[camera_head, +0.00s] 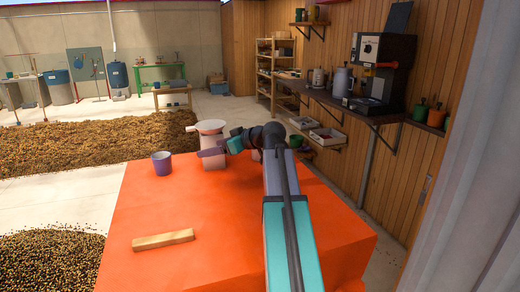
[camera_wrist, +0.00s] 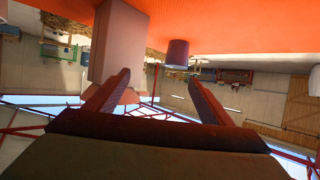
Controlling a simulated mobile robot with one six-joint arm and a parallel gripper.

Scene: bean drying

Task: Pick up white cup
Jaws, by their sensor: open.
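There the pale vessel (camera_wrist: 118,45) is behind the left finger, and the purple cup (camera_wrist: 178,53) is beyond. I cannot tell whether a finger touches the vessel.
A wooden block (camera_head: 163,239) lies at the table's near left. The left part of the tabletop is otherwise clear. Beans (camera_head: 90,148) are spread on the floor beyond the table. A wall shelf (camera_head: 340,103) with a coffee machine (camera_head: 380,70) is at the right.

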